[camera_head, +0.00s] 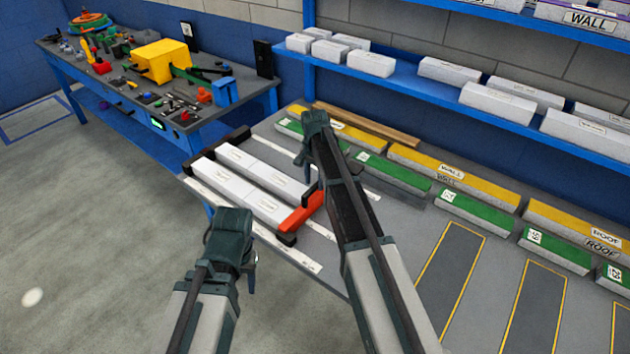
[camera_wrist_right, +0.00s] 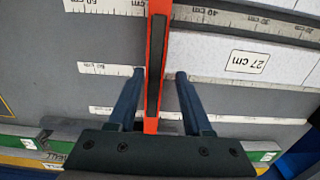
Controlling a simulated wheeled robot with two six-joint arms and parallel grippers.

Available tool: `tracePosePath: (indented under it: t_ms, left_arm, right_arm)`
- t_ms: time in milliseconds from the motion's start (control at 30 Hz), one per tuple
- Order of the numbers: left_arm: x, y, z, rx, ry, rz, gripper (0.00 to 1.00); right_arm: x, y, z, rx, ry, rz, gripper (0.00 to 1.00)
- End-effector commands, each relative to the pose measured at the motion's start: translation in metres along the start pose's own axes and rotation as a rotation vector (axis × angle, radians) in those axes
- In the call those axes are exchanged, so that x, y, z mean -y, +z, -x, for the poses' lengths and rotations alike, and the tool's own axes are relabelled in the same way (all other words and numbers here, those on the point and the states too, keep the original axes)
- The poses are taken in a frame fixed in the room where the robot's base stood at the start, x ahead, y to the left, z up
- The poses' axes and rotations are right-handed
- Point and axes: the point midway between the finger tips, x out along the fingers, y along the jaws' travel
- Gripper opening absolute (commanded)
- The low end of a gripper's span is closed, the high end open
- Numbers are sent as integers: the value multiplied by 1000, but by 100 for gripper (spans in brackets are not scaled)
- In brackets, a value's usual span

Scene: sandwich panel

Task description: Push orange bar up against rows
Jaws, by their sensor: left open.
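The orange bar (camera_head: 301,213) lies across the right end of two rows of white blocks, the near row (camera_head: 232,189) and the far row (camera_head: 262,168). In the right wrist view the orange bar (camera_wrist_right: 158,28) runs between the parted blue fingers of my right gripper (camera_wrist_right: 158,74), with small gaps on both sides. A block marked 27 cm (camera_wrist_right: 205,57) appears to meet the bar's side; exact contact is hard to tell. My left gripper (camera_head: 240,250) is open and empty at the bench's near side.
Dark end stops (camera_head: 198,166) stand at the rows' left end. White rulers (camera_head: 290,250) run along the bench. Green blocks (camera_head: 394,172) and yellow-topped wall blocks (camera_head: 455,176) line the back. A blue shelf (camera_head: 415,87) overhangs behind. A tool table (camera_head: 150,105) stands left.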

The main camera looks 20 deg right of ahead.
Motion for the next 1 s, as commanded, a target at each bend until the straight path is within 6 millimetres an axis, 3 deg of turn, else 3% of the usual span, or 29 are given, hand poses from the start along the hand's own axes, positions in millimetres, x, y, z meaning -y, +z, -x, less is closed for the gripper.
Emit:
tracePosePath:
  t_ms: [267, 467, 1000]
  left_arm:
    - [0, 0, 2, 0, 0, 0, 50]
    - [1, 1, 15, 0, 0, 0, 50]
    - [9, 5, 92, 0, 0, -1, 50]
  right_arm:
    - [-2, 0, 2, 0, 2, 0, 50]
    - [-2, 0, 15, 0, 3, -1, 50]
    - [-1, 0, 92, 0, 2, 0, 50]
